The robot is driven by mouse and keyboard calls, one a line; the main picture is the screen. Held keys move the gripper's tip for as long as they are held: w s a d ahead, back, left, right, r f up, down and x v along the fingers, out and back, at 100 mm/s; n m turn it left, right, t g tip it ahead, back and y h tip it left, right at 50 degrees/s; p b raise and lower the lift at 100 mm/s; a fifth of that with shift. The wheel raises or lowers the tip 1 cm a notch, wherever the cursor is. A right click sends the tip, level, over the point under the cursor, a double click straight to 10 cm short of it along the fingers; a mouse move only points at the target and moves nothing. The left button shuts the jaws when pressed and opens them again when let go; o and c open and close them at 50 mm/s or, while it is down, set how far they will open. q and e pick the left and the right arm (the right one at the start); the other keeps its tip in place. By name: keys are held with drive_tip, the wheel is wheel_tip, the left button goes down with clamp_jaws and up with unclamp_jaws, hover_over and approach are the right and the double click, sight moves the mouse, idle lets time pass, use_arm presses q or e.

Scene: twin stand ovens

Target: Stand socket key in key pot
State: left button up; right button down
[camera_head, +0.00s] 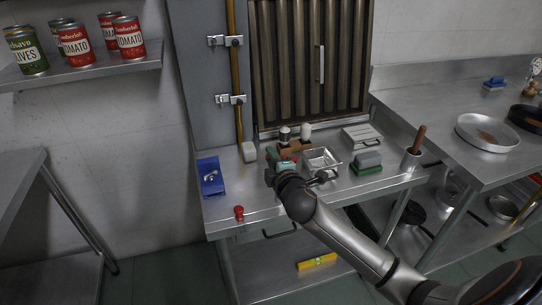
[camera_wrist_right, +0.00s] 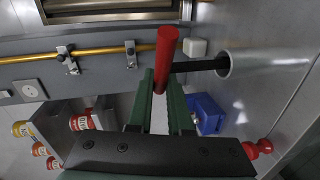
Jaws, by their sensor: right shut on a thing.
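The socket key has a red handle (camera_wrist_right: 168,55) and a black shaft (camera_wrist_right: 200,66). My right gripper (camera_wrist_right: 162,88) is shut on the red handle in the wrist view. The shaft points down toward the counter and reaches the open mouth of a grey round pot (camera_wrist_right: 262,61). Its lower end is hidden at the pot's mouth, so I cannot tell how deep it sits. In the head view my right gripper (camera_head: 281,163) is above the counter and covers most of the key and the pot. My left gripper is not in view.
On the counter, a blue box (camera_head: 211,177), a white block (camera_head: 249,152) and a red knob-like piece (camera_head: 239,213) stand to the left. A metal tray (camera_head: 321,161), a green-based grey block (camera_head: 367,162) and a cup with a brown handle (camera_head: 411,161) stand to the right.

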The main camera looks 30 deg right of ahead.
drive_tip(key=c, duration=0.8)
unclamp_jaws()
drive_tip(key=shift+o, duration=0.2)
drive_tip(key=v, duration=1.2)
drive_tip(key=shift+s, duration=0.25)
drive_tip(key=shift+a+r, duration=0.1)
drive_tip(key=s+a+f+m+g+y+p, duration=0.1)
drive_tip(key=s+a+f+m, duration=0.3)
drive_tip(key=f, duration=0.4)
drive_tip(key=s+a+f+m+g+y+p, duration=0.1)
drive_tip(key=s+a+f+m+g+y, duration=0.2)
drive_tip(key=s+f, duration=0.4)
drive_tip(key=s+a+f+m+g+y+p, duration=0.1)
drive_tip(key=s+a+f+m, duration=0.4)
drive_tip(key=f, duration=0.5)
drive_tip(key=shift+s+a+f+g+y, duration=0.2)
drive_tip(key=shift+s+g+y, duration=0.4)
drive_tip(key=shift+s, duration=0.05)
